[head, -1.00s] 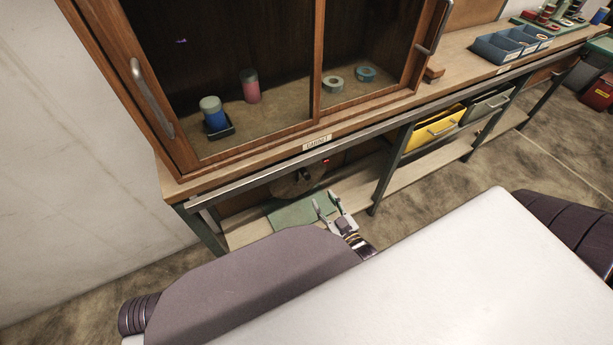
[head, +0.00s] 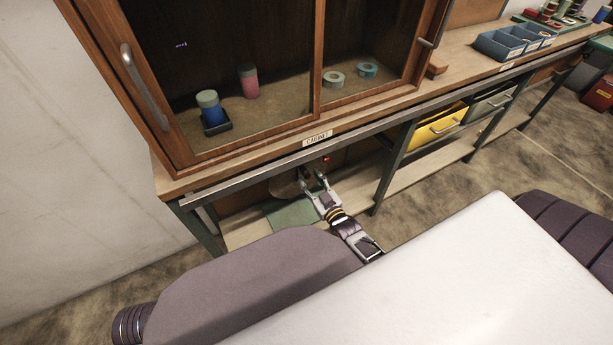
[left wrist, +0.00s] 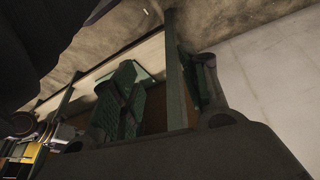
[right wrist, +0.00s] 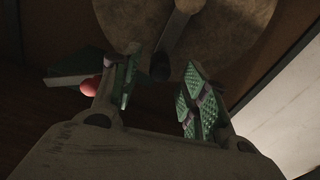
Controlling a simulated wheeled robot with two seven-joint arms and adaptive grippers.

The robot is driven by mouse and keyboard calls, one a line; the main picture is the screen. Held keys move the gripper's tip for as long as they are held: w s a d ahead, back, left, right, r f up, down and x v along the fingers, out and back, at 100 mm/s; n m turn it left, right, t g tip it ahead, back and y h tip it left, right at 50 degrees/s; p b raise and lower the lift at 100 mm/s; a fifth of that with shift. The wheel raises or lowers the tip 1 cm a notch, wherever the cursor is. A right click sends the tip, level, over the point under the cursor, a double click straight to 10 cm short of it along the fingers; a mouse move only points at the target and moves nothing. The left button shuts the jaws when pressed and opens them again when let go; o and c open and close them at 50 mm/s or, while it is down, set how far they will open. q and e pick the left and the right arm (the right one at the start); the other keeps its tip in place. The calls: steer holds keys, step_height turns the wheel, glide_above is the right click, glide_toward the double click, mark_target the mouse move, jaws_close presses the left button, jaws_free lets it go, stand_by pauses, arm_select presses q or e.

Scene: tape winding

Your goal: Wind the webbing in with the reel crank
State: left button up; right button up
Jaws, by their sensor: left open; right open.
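The tan reel disc (head: 283,187) is under the bench, partly hidden by my right gripper (head: 314,182) in the head view. In the right wrist view the disc (right wrist: 225,25) fills the top. A grey crank arm (right wrist: 173,35) crosses it and ends in a dark handle (right wrist: 160,66). My right gripper (right wrist: 160,78) is open, and the handle shows in the gap between its green-padded fingers. I cannot tell whether they touch it. My left gripper (left wrist: 165,75) is open and empty in the left wrist view, hidden in the head view. Webbing is not clearly visible.
A red, rounded part (right wrist: 89,87) is beside the right gripper's left finger. The bench's front edge (head: 260,166) and green leg (head: 388,178) surround the space. A green mat (head: 292,213) lies on the lower shelf. A glass-fronted cabinet (head: 317,60) stands above.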

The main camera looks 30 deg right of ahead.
mark_target(309, 177)
steer(key=shift+w+b, duration=0.3)
steer(key=shift+w, duration=1.35)
arm_select(q)
steer(key=f, duration=0.2)
steer(key=shift+d+f, duration=0.35)
arm_select(e)
steer(key=shift+w, duration=0.15)
steer(key=c, duration=0.9)
arm_select(q)
steer(key=shift+w+r, duration=0.3)
steer(key=shift+w, duration=0.15)
arm_select(e)
jaws_close()
